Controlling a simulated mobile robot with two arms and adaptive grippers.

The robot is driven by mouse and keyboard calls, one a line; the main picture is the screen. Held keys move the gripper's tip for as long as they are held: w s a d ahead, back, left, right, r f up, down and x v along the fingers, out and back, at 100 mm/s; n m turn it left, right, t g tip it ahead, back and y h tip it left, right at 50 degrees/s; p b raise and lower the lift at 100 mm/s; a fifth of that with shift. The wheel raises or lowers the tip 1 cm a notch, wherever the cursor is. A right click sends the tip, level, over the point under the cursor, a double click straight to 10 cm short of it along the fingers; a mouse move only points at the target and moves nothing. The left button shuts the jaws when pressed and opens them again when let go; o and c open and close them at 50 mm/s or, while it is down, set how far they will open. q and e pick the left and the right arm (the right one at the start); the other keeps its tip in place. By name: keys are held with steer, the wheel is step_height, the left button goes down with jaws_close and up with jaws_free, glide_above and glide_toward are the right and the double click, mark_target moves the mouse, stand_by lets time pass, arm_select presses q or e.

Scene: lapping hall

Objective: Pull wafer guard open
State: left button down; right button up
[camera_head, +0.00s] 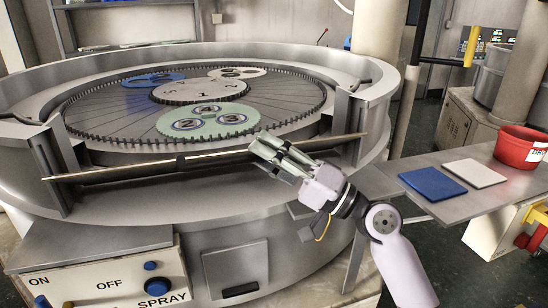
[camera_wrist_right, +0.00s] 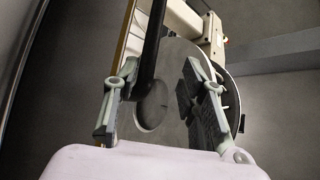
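What I take to be the wafer guard is a long bar (camera_head: 125,170) with a pale gold edge. It spans the front opening of the round grey lapping machine, between two upright posts, in the head view. My right gripper (camera_head: 272,152) reaches in from the lower right and overlaps the bar right of its middle; I cannot tell if they touch. In the right wrist view, the gripper's two fingers (camera_wrist_right: 160,102) stand apart. A dark rod with a rounded end (camera_wrist_right: 152,55) shows between them, with no clear contact. My left gripper is not in view.
Patterned discs, including a pale green one (camera_head: 208,122), lie on the toothed machine plate. A control panel (camera_head: 105,285) is at lower left. On the right, a grey side shelf (camera_head: 400,163) holds a blue pad (camera_head: 432,184), a white pad (camera_head: 474,173) and a red tub (camera_head: 520,148).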

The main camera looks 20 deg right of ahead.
steer(key=shift+s+d, duration=0.55)
steer(key=shift+d, duration=0.25)
